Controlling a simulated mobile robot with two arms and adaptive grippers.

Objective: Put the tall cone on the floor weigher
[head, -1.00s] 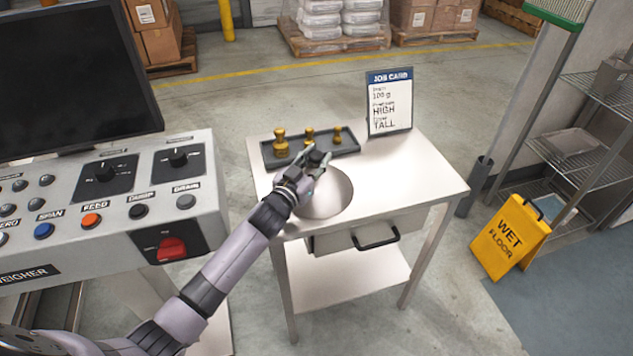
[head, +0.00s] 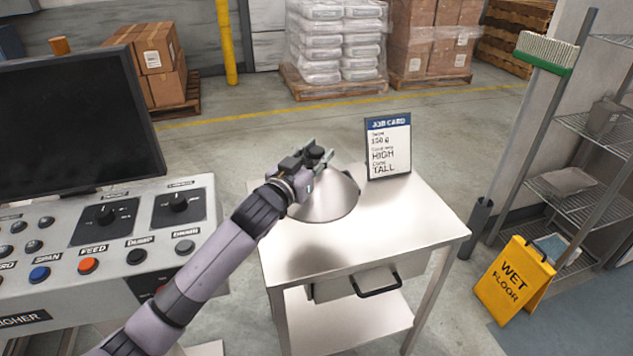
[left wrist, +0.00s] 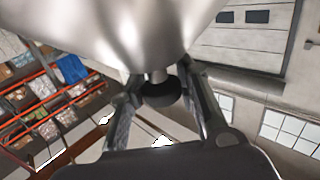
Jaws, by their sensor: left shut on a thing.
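A smooth steel cone (head: 325,203) hangs from my left gripper (head: 317,157) above the steel table, its wide part lower right of the fingers. My left gripper is shut on the cone's dark knob. In the left wrist view the cone's shiny wall (left wrist: 120,30) fills the top, and the dark knob (left wrist: 160,92) sits between both fingers. A grey console (head: 110,255) with a partly cut-off "WEIGHER" label stands at the left; my left arm crosses in front of its right side. No weighing pan or cone seat is visible. My right gripper is not in view.
The steel table (head: 400,230) has a drawer and a lower shelf. A job card (head: 388,150) reading HIGH and TALL stands at its back. A black monitor (head: 75,120) rises behind the console. A yellow wet-floor sign (head: 513,280) stands right of the table.

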